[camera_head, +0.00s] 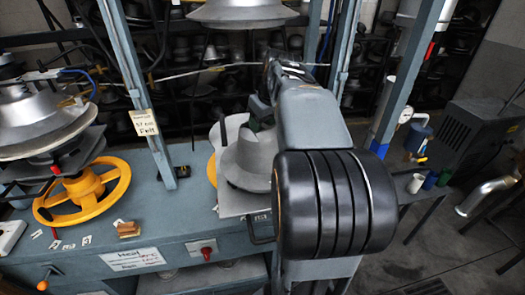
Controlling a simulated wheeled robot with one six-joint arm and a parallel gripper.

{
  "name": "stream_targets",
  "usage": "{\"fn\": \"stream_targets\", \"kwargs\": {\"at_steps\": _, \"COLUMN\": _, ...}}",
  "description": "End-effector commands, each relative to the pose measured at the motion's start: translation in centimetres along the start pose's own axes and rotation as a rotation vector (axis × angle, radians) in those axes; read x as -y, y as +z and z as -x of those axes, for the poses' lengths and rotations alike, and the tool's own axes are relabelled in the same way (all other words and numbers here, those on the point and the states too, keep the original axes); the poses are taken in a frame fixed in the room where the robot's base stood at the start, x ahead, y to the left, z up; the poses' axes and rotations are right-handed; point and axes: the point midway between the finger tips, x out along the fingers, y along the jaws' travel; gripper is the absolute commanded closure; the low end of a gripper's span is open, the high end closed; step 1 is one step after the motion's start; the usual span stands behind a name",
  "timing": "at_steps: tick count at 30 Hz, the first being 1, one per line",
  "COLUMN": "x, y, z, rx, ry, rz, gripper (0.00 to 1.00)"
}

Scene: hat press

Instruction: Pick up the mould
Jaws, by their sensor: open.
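The grey metal mould (243,163), shaped like a hat with a wide brim, sits on a square plate (236,206) of the press, right of the centre post. My arm reaches over from the front right and covers its right side. My gripper (258,116) is small in view at the mould's top, mostly hidden behind my arm. It is open. I cannot tell whether its fingers touch the mould.
A blue-grey press bench (190,225) has upright posts (130,90) and an upper metal die (240,12) above the mould. A yellow handwheel (112,192) and another press stand at left. A side table with cups (416,183) is at right. Racks of moulds line the back.

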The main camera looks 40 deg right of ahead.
Motion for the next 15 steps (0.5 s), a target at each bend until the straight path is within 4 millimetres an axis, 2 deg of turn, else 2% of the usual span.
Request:
{"fn": "stream_targets", "kwargs": {"at_steps": 6, "x": 0.1, "y": -0.1, "z": -1.6, "rx": -0.001, "ry": 0.000, "rz": 0.001, "gripper": 0.51}}
{"fn": "stream_targets", "kwargs": {"at_steps": 13, "x": 0.1, "y": -0.1, "z": -1.8, "rx": -0.002, "ry": 0.000, "rz": 0.002, "gripper": 0.51}}
{"fn": "stream_targets", "kwargs": {"at_steps": 15, "x": 0.1, "y": -0.1, "z": -1.8, "rx": -0.002, "ry": 0.000, "rz": 0.002, "gripper": 0.57}}
